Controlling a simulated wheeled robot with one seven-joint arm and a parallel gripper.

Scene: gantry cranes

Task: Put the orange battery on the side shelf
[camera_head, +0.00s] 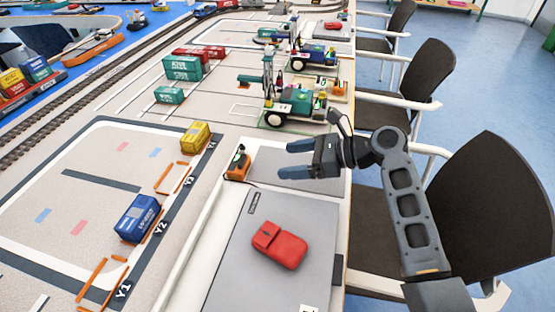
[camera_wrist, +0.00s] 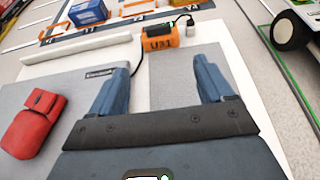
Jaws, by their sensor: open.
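The orange battery (camera_head: 237,166) stands on the pale surface beside the grey panels, with a dark top and a cable. In the wrist view the orange battery (camera_wrist: 158,44) shows dark lettering, and a cable runs to a small grey plug at its right. My gripper (camera_head: 288,160) is open and empty, to the right of the battery and apart from it. In the wrist view the two blue-grey fingers of my gripper (camera_wrist: 161,66) point towards the battery, which lies beyond their tips. I cannot tell which surface is the side shelf.
A red pouch (camera_head: 279,246) lies on a grey laptop-like slab (camera_head: 250,285) in front. Blue (camera_head: 137,218) and yellow (camera_head: 195,137) containers stand on the mat at left. A green wheeled crane model (camera_head: 296,107) stands behind my gripper. Chairs (camera_head: 490,210) line the right side.

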